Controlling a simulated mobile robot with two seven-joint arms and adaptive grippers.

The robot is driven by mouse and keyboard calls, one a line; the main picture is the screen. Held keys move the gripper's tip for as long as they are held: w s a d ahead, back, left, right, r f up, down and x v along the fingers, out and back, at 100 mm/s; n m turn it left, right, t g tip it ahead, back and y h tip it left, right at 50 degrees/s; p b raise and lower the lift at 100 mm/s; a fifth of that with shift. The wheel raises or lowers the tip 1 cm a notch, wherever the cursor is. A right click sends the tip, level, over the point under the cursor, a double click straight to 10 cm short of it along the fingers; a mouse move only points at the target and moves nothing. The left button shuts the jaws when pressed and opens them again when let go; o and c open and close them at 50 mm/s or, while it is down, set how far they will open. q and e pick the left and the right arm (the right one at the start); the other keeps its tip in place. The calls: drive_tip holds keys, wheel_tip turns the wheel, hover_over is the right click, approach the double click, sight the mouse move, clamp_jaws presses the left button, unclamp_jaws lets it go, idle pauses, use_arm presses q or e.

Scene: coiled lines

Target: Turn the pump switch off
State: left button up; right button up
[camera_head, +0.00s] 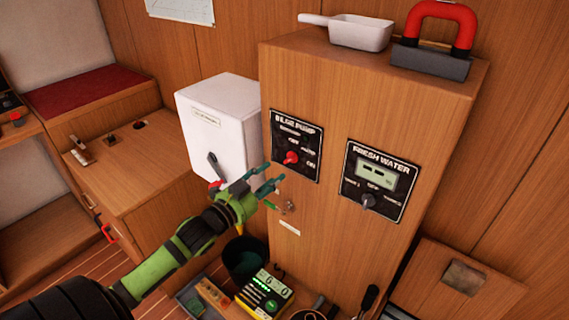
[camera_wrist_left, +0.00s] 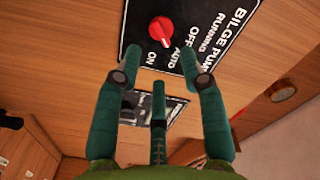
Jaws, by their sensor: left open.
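The bilge pump panel (camera_head: 296,143) is a black plate on the front of the wooden cabinet, marked OFF, AUTO and ON. Its red rotary switch (camera_head: 291,158) sits in the lower middle of the plate; I cannot tell surely which label it points at. The switch also shows in the left wrist view (camera_wrist_left: 162,32), beyond the fingertips. My left gripper (camera_head: 274,181) is open and empty, just below and left of the switch, apart from it. Its green fingers spread in the left wrist view (camera_wrist_left: 161,76). My right gripper is not in view.
A fresh water panel (camera_head: 378,180) with a grey knob is to the right. A white box (camera_head: 219,125) stands left of the cabinet. A white pan (camera_head: 358,33) and a red-handled block (camera_head: 433,58) sit on top. A yellow meter (camera_head: 265,293) lies below.

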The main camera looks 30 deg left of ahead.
sight(288, 162)
use_arm(q)
drive_tip(key=shift+w+r+p, duration=0.15)
drive_tip(key=shift+w+p, duration=0.15)
drive_tip(key=shift+w, duration=0.9)
drive_tip(key=w, duration=0.3)
drive_tip(key=shift+w+d+f+p, duration=0.1)
drive_tip(key=shift+w+f+p, duration=0.15)
drive_tip(key=shift+p, duration=0.1)
drive_tip(key=shift+w, duration=0.4)
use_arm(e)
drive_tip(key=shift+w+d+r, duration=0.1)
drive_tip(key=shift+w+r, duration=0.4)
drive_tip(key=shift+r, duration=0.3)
use_arm(q)
clamp_jaws()
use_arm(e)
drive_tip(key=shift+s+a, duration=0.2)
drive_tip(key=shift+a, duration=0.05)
